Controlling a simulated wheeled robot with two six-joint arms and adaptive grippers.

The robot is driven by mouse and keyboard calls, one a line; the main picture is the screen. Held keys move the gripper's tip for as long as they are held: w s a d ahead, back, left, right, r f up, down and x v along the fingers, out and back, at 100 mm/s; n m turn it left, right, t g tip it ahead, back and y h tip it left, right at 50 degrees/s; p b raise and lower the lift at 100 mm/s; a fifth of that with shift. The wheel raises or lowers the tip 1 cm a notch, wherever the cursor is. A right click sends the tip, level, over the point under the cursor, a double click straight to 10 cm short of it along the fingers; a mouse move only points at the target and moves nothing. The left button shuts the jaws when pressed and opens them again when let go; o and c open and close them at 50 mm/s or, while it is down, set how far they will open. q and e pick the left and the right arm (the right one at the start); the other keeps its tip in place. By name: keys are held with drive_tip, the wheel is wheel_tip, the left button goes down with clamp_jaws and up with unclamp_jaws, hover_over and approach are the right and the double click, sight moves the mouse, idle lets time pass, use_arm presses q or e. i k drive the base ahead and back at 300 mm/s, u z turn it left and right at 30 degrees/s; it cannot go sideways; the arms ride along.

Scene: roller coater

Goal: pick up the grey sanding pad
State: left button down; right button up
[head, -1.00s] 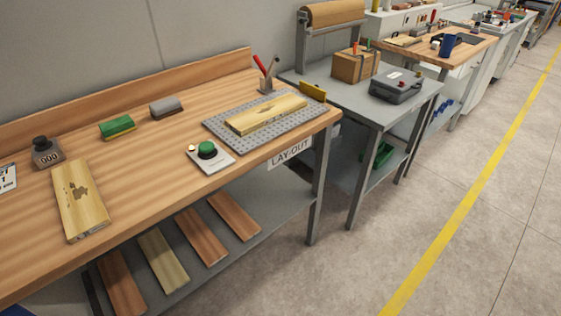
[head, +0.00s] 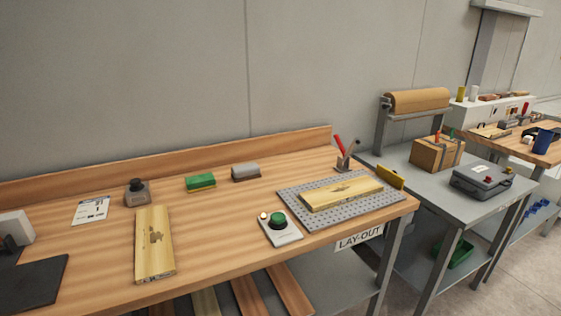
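The grey sanding pad (head: 246,172) lies on the wooden workbench (head: 215,245), towards the back and near the middle. It is a small grey block with a darker brown lower part. A similar green pad (head: 200,181) with a yellowish lower part lies just to its left, a small gap apart. Neither of my grippers shows in the head view.
A wooden board (head: 154,243) and a dark stamp-like block (head: 137,192) lie to the left. A green-button box (head: 281,228) stands in front of the pad. A perforated grey plate (head: 300,209) bearing a board is to the right. A low backboard (head: 120,180) runs behind.

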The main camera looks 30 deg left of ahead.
sight(250, 171)
drive_tip(key=u, duration=1.1)
